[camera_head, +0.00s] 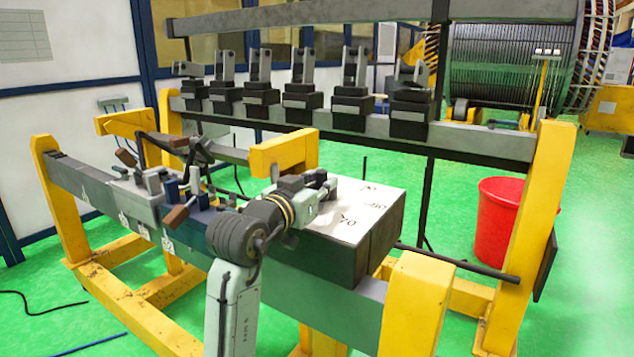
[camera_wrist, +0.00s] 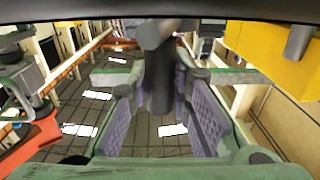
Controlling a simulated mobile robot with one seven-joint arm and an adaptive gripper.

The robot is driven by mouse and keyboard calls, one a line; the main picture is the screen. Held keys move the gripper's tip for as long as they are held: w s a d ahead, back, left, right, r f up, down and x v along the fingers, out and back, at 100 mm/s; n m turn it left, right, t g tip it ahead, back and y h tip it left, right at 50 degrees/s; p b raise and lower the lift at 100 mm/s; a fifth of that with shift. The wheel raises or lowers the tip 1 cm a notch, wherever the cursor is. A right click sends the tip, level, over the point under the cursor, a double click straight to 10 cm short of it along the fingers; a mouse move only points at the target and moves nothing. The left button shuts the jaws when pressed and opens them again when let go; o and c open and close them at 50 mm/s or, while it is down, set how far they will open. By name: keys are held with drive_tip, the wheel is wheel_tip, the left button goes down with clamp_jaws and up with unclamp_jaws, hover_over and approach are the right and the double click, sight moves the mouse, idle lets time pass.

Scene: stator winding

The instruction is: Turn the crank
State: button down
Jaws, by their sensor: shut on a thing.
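The crank (camera_wrist: 160,65) shows in the wrist view as a dark grey upright bar with a rounded knob-like top. My gripper (camera_wrist: 165,105) has its purple-padded fingers on both sides of the bar and is shut on it. In the head view my gripper (camera_head: 318,188) is at the end of my arm, over the near beam and left of the white-topped block. The crank cannot be told apart from the gripper there.
A white-topped dark block (camera_head: 352,212) sits on the near beam, close to my gripper. Clamps with brown handles (camera_head: 176,216) stand to the left. A yellow bracket (camera_head: 283,153) is just behind. A red bin (camera_head: 498,222) stands on the green floor at right.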

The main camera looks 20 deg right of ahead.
drive_tip(key=shift+s+d+n+t+y+p, duration=0.35)
drive_tip(key=shift+d+n+t+y, duration=0.3)
drive_tip(key=shift+n+t+y, duration=0.3)
drive_tip(key=c, duration=1.4)
unclamp_jaws()
drive_tip(key=shift+c, duration=0.2)
drive_tip(key=shift+a, duration=0.1)
drive_tip(key=shift+a, duration=0.1)
drive_tip(key=v, duration=1.1)
drive_tip(key=shift+s+a, duration=0.15)
drive_tip(key=shift+s, duration=0.2)
drive_tip(key=shift+c, duration=0.5)
